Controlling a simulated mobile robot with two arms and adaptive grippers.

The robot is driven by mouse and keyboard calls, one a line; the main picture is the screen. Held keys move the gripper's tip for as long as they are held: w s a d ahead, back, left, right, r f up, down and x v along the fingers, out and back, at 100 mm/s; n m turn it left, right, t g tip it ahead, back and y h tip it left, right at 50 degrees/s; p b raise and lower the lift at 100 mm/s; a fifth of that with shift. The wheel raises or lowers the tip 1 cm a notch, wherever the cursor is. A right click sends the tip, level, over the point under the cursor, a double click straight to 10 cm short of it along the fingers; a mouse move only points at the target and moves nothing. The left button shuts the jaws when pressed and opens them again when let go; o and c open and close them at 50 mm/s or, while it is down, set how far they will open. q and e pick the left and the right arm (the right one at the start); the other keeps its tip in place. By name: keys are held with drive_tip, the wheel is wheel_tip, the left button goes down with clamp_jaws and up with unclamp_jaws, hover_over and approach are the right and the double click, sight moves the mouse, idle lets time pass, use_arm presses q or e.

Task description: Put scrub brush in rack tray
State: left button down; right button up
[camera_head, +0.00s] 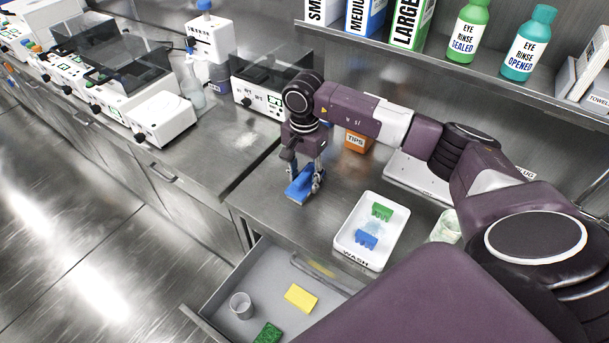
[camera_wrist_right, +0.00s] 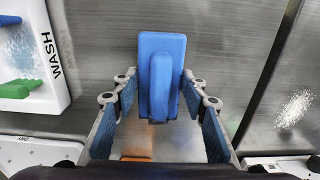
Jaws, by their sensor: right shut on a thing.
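My right gripper (camera_head: 305,178) points down over the bench, left of the white WASH tray. It is shut on the blue scrub brush (camera_head: 298,190); whether the brush touches the bench is hard to tell. In the right wrist view the brush (camera_wrist_right: 161,75) sits between the fingertips of the gripper (camera_wrist_right: 160,92), its block and raised handle extending past them. The white tray marked WASH (camera_head: 346,251) holds a green piece (camera_head: 382,212) and a blue piece (camera_head: 367,240). No tray in view is labelled as a rack tray. My left gripper is out of view.
An open drawer (camera_head: 218,283) below the bench holds a yellow sponge (camera_head: 300,298), a green sponge (camera_head: 267,333) and a clear cup (camera_head: 241,305). An orange TIPS box (camera_head: 356,142) stands behind the gripper. The bench between brush and WASH tray is clear.

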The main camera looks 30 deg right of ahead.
drive_tip(key=o, duration=1)
